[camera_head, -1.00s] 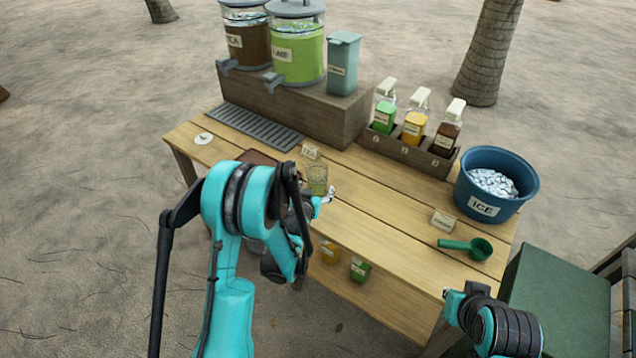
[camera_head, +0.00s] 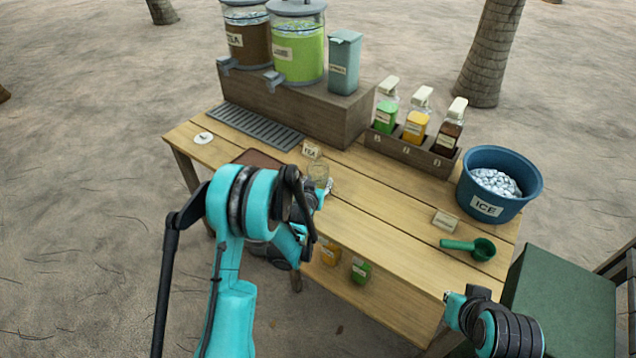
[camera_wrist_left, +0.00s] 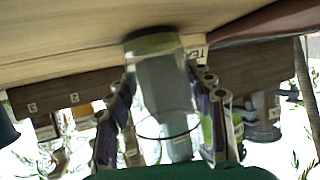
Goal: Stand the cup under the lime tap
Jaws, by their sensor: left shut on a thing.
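The lime dispenser (camera_head: 298,52), full of green drink, stands on the wooden riser at the back left. Its grey lime tap (camera_head: 273,80) juts out over the drip grate (camera_head: 250,124). The cup is apart from the tap, to its front right. My right gripper (camera_head: 453,298) is at the lower right, its jaws unclear.
A brown TEA dispenser (camera_head: 246,42) stands left of the lime one, a grey-green bin (camera_head: 344,65) right. A bottle rack (camera_head: 410,148), ice tub (camera_head: 500,185) and green scoop (camera_head: 470,248) occupy the right. A brown tray (camera_head: 257,157) lies near the left arm.

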